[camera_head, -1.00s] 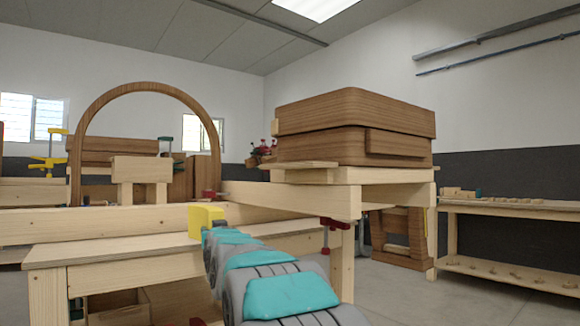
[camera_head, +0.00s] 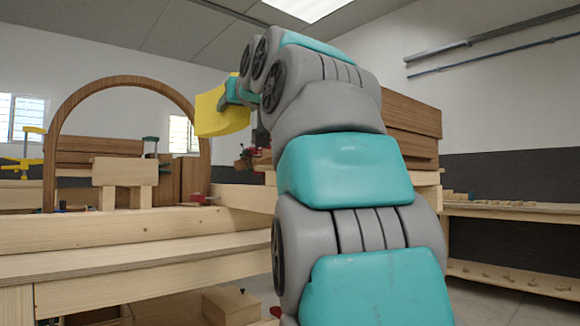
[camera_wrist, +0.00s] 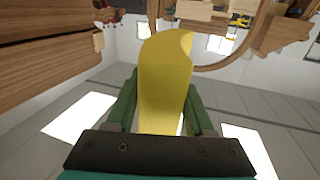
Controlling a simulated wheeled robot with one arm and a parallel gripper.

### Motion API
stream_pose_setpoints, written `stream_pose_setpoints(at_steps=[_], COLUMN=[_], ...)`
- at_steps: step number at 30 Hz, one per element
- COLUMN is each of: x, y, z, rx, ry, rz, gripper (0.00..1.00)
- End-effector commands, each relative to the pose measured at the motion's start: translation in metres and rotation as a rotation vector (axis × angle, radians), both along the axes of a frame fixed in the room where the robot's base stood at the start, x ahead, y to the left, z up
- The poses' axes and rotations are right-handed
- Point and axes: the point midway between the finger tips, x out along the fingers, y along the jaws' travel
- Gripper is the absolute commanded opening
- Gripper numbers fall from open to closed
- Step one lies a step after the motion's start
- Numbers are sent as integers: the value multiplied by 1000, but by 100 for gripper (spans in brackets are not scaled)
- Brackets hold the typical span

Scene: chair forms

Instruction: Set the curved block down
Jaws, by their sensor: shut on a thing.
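The curved block is yellow. In the head view the curved block (camera_head: 218,118) is up in the air at the end of my raised arm, above the wooden workbench and in front of the right side of the wooden arch. My gripper (camera_head: 235,98) is shut on it. In the wrist view the curved block (camera_wrist: 164,75) stands out between the two green fingers of my gripper (camera_wrist: 160,105), and its upper end looks curved. The block touches no surface that I can see.
The workbench (camera_head: 120,238) has a long bare top at left. A wooden arch (camera_head: 48,165) and a small wooden stand (camera_head: 118,172) are behind it. Stacked dark wooden boxes (camera_head: 412,118) are at right, partly hidden by my arm. A side bench (camera_head: 520,210) holds small blocks.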

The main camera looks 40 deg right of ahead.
Motion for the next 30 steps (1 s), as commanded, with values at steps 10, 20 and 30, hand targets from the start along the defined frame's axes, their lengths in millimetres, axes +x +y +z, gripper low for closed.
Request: stream_pose_setpoints(at_steps=[10,20,30], x=[-13,-9,-3], y=[5,-26,-102], z=[8,7,9], rx=[2,4,4], ry=[-1,-1,-2], rz=[1,-1,-2], gripper=[0,0,0])
